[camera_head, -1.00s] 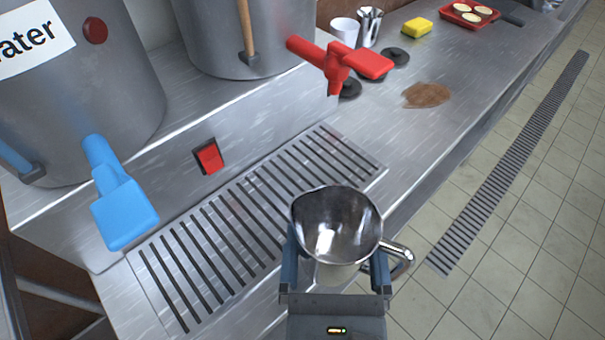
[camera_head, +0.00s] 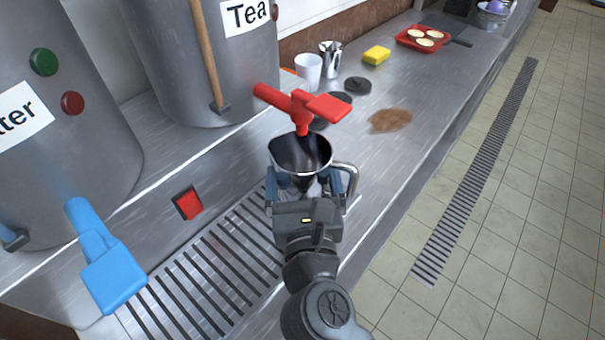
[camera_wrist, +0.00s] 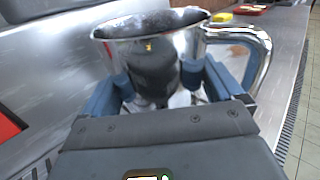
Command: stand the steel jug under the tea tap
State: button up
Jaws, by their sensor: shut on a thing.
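My gripper (camera_head: 310,190) is shut on the steel jug (camera_head: 301,152), with blue fingers on either side of its body. The jug is upright, its mouth open upward and its handle to the right. In the head view, the red tea tap (camera_head: 303,105) overlaps the jug's far rim, with its spout tip just over the jug's mouth. The tap belongs to the grey pot labelled Tea (camera_head: 190,60). In the wrist view the jug (camera_wrist: 150,50) fills the space between the fingers. Whether its base touches the drip grate (camera_head: 215,275) is hidden.
A blue tap (camera_head: 108,262) sticks out from the other pot (camera_head: 60,150) at left. A red switch (camera_head: 187,203) is on the step face. Beyond the jug are a brown spill (camera_head: 390,120), dark discs, a white cup (camera_head: 308,70), a steel cup (camera_head: 331,58), a yellow sponge (camera_head: 376,55) and a red tray (camera_head: 422,38).

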jog(key=shift+w+a+r, duration=0.1)
jog(key=shift+w+r, duration=0.05)
jog(key=shift+w, duration=0.7)
jog(key=shift+s+f, duration=0.15)
jog(key=shift+f, duration=0.7)
jog(key=shift+f+b, duration=0.15)
jog(key=shift+b, duration=0.2)
jog(key=o, duration=0.8)
jog(key=shift+r, duration=0.25)
jog(key=s, duration=0.4)
jog(key=s+d+b, duration=0.1)
jog(key=s, duration=0.7)
jog(key=shift+d+f, duration=0.1)
jog(key=shift+d, duration=0.2)
